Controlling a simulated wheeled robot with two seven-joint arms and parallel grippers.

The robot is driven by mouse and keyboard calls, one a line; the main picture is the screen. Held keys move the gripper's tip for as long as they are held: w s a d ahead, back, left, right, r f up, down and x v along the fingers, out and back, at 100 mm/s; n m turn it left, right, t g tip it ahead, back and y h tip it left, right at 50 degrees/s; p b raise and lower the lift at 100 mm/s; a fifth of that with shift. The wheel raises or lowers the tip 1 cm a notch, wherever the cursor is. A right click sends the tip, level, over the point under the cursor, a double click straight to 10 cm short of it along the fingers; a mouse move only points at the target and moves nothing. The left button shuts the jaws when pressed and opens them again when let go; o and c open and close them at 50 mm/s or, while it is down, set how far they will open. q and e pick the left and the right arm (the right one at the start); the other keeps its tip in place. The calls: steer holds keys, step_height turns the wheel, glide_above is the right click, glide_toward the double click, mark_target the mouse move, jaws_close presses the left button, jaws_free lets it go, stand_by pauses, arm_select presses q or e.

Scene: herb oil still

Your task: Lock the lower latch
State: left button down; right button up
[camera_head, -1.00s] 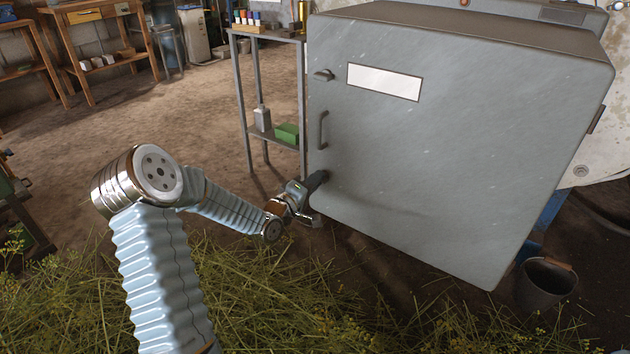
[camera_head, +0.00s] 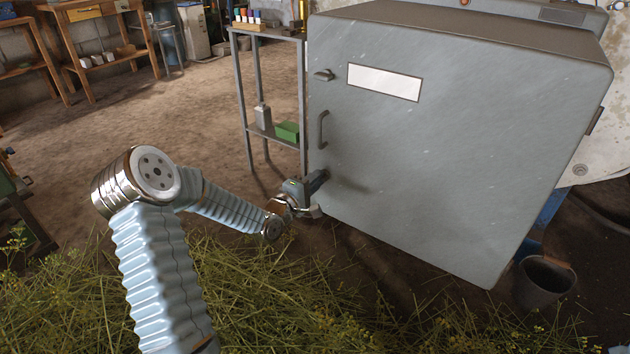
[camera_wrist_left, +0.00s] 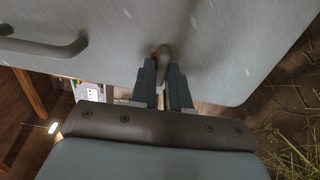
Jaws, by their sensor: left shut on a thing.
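A grey metal cabinet door (camera_head: 440,160) faces me. An upper latch (camera_head: 323,75) and a bar handle (camera_head: 323,130) sit near its left edge. My left gripper (camera_head: 320,180) reaches the door's lower left from the left. In the left wrist view my gripper (camera_wrist_left: 165,75) has its two dark fingers shut on the lower latch (camera_wrist_left: 163,52), a small dark lever on the door face. The fingers hide part of the latch, and in the head view the gripper covers it. My right gripper is not in view.
A metal shelf stand (camera_head: 272,135) with a green box (camera_head: 287,131) stands left of the cabinet. A bucket (camera_head: 543,283) is on the floor at the lower right. Cut herbs (camera_head: 270,290) cover the floor in front. Wooden benches (camera_head: 100,40) stand at the back left.

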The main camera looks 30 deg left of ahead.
arm_select(q)
steer(key=c, duration=1.1)
jaws_free()
steer(key=shift+s, duration=0.1)
steer(key=s, duration=0.9)
steer(key=s+a, duration=0.1)
steer(key=s, duration=0.3)
steer(key=shift+s, duration=0.3)
